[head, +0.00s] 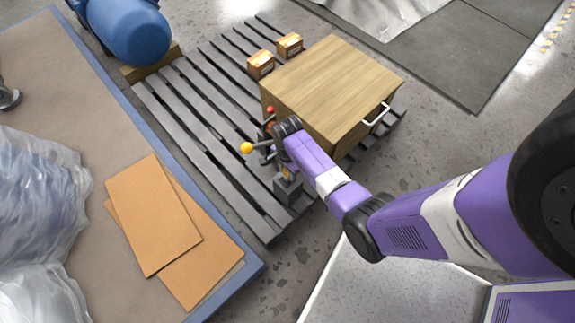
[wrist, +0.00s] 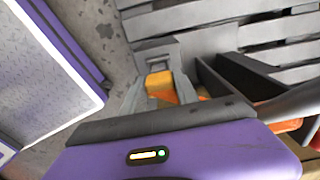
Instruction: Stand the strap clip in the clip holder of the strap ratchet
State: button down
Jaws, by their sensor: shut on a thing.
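The strap clip, a small yellow-orange block (wrist: 161,88), sits between the grey fingers of my gripper (wrist: 158,80) in the wrist view. My gripper is shut on it. Just beyond the fingertips is a grey block with a dark slot, which looks like the clip holder (wrist: 157,55). The grey block also shows in the head view (head: 288,189), with a bit of orange above it. Whether the clip touches or is inside the holder I cannot tell. The ratchet, with a yellow ball-ended lever (head: 247,148), is beside the block, partly hidden by my arm.
A grey slatted pallet (head: 190,118) bears a wooden cabinet (head: 335,80) with a white handle and two small cartons (head: 260,64). Cardboard sheets (head: 152,215) lie on a blue-edged platform.

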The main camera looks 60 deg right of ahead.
jog(key=shift+f, duration=0.75)
dwell(1.1)
jog(key=c, duration=0.8)
grip_release()
jog(key=shift+c, duration=0.2)
notch_tip(320, 180, up, 8)
jog(key=shift+f+p, duration=0.1)
jog(key=shift+p, duration=1)
